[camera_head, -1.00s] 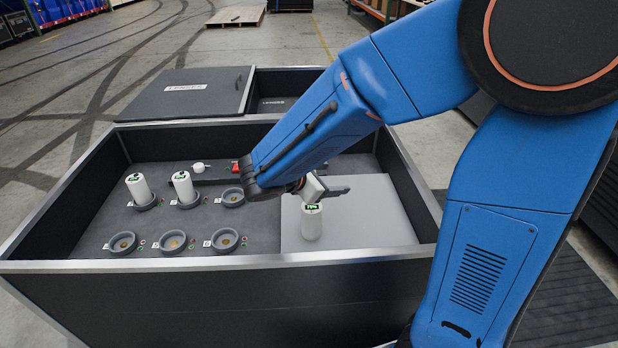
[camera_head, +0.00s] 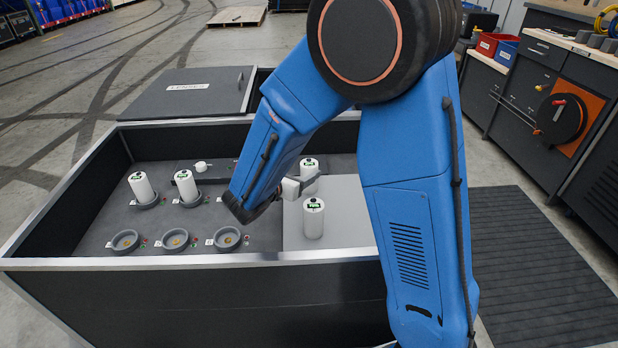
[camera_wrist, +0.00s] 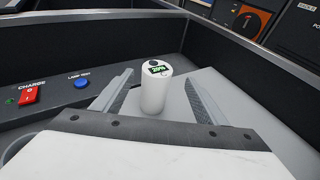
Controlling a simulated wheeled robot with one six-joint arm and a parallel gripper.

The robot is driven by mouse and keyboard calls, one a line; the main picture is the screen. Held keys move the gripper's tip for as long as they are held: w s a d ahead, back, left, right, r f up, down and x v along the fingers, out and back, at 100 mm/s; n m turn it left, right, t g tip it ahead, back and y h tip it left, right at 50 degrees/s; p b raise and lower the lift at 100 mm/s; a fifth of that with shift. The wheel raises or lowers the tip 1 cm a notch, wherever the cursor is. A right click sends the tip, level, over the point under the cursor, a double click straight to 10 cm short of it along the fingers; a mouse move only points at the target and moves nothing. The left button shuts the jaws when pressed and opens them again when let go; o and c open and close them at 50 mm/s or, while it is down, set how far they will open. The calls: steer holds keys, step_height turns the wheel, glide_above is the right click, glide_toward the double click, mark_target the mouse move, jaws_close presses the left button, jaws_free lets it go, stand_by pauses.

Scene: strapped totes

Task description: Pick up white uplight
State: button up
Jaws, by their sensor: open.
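Several white uplights, upright cylinders with green displays, stand in the dark crate. In the head view, one (camera_head: 313,220) stands at the front of the light grey pad and another (camera_head: 309,168) stands behind it, partly hidden by my gripper (camera_head: 311,183). Two more, a left one (camera_head: 142,187) and a right one (camera_head: 186,186), stand in round cups. In the wrist view, my open gripper (camera_wrist: 160,76) has an uplight (camera_wrist: 154,92) framed between its fingers, with gaps on both sides. This appears to be the rear one; its exact depth between the fingers is unclear.
Empty cups (camera_head: 175,238) line the front left of the crate floor. The crate's walls (camera_head: 180,263) surround everything. In the wrist view, a red charge switch (camera_wrist: 29,94) and a blue button (camera_wrist: 82,83) sit on a dark panel at left. Workbenches (camera_head: 540,70) stand at right.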

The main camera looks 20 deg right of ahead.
mark_target(307, 168)
steer(key=x, duration=0.5)
steer(key=shift+w+d+f, duration=0.15)
steer(key=shift+d, duration=0.05)
steer(key=shift+a+f+x, duration=0.15)
steer(key=shift+x, duration=1.15)
steer(key=shift+a+f+x, duration=0.15)
steer(key=shift+x, duration=1.15)
steer(key=shift+w, duration=0.15)
steer(key=c, duration=1.4)
steer(key=shift+r, duration=0.1)
steer(key=shift+c, duration=0.9)
steer(key=shift+r, duration=0.1)
